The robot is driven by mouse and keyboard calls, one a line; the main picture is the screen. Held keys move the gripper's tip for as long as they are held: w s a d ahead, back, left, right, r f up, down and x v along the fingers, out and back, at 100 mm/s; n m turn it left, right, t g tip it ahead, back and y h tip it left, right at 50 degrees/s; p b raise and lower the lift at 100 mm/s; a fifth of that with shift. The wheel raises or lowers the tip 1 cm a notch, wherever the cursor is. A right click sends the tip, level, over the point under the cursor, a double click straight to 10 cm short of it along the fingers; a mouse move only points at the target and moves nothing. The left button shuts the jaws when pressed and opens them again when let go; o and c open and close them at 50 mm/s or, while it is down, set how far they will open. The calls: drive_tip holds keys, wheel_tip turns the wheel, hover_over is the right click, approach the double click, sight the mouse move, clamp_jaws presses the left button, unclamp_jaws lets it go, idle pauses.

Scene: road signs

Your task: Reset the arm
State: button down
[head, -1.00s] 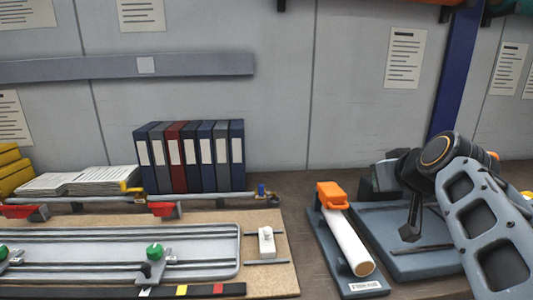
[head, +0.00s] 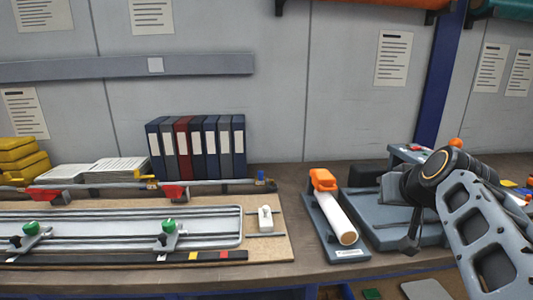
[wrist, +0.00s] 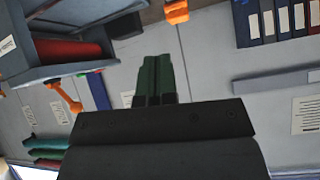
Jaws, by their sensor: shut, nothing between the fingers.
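My arm (head: 485,225) comes in at the right of the head view. My gripper (head: 411,248) hangs pointing down in front of a grey-blue tray-like fixture on the bench. In the wrist view my gripper (wrist: 157,58) shows as two dark green fingers pressed together, with nothing between them.
The bench (head: 300,185) holds several binders (head: 197,148), a rail jig (head: 110,228) with green knobs, and a white roll (head: 337,220) on an orange-clamped stand. Papers hang on the grey wall. A blue post (head: 438,85) stands behind my arm.

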drive_tip(key=s+a+f+n+g+p, duration=0.1)
drive_tip(key=s+a+f+g+p, duration=0.5)
drive_tip(key=s+a+f+p, duration=0.3)
drive_tip(key=s+f+p, duration=0.1)
drive_tip(key=s+f, duration=0.2)
drive_tip(key=shift+s+a+f+g, duration=0.2)
drive_tip(key=shift+s+a+g, duration=0.1)
drive_tip(key=shift+s+a, duration=0.1)
